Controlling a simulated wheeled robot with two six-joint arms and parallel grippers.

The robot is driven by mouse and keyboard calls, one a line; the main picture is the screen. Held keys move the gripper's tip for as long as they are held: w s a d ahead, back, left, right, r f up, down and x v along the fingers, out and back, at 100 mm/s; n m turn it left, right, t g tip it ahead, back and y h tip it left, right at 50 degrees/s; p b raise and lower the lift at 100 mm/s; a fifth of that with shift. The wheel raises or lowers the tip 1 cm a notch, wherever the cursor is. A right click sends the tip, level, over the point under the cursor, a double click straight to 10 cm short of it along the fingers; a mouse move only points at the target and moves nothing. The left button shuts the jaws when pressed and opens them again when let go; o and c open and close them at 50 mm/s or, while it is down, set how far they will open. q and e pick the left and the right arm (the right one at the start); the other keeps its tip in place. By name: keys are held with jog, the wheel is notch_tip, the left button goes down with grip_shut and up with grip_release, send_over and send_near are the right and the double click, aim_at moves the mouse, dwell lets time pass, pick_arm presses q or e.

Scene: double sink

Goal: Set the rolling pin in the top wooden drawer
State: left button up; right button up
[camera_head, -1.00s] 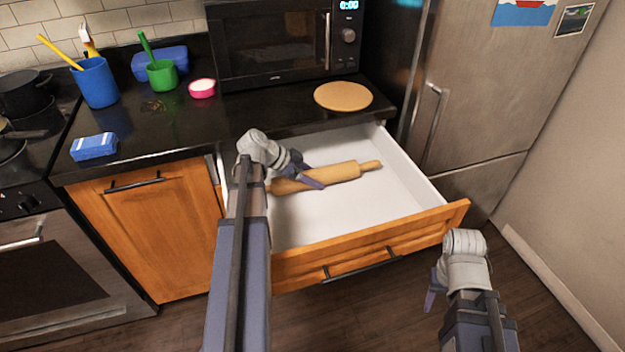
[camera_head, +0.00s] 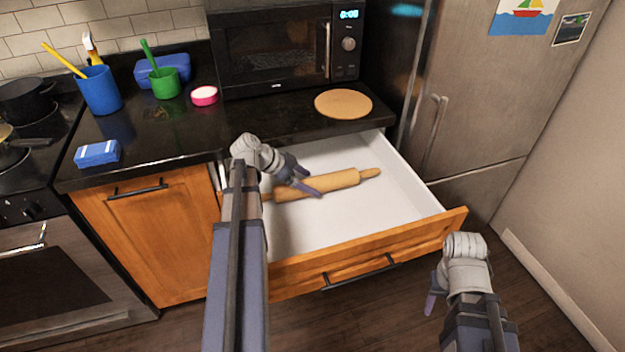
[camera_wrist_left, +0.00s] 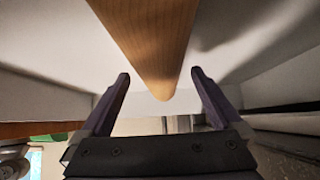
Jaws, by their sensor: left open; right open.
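The wooden rolling pin (camera_head: 338,181) lies on the white floor of the open wooden drawer (camera_head: 370,250). My left gripper (camera_head: 308,180) is open over the left part of the pin, inside the drawer space. In the left wrist view the pin (camera_wrist_left: 152,40) runs toward the gap between the two open fingers (camera_wrist_left: 160,90), and neither finger is shut on it. The left forearm hides part of the drawer's left side. My right gripper (camera_head: 434,290) is open and empty, outside the drawer at its front right; its fingertips are partly hidden.
The fridge (camera_head: 475,90) stands right of the drawer. The drawer's right part is clear.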

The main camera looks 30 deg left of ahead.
pick_arm(q)
jog(key=p+v, duration=0.5)
jog(key=v, duration=0.3)
jog(key=shift+r, duration=0.2)
jog(key=shift+s+a+r+p, duration=0.3)
jog(key=shift+s+a+r, duration=0.05)
jog(key=shift+s+r, duration=0.05)
jog(key=shift+c, duration=0.3)
dwell(0.4)
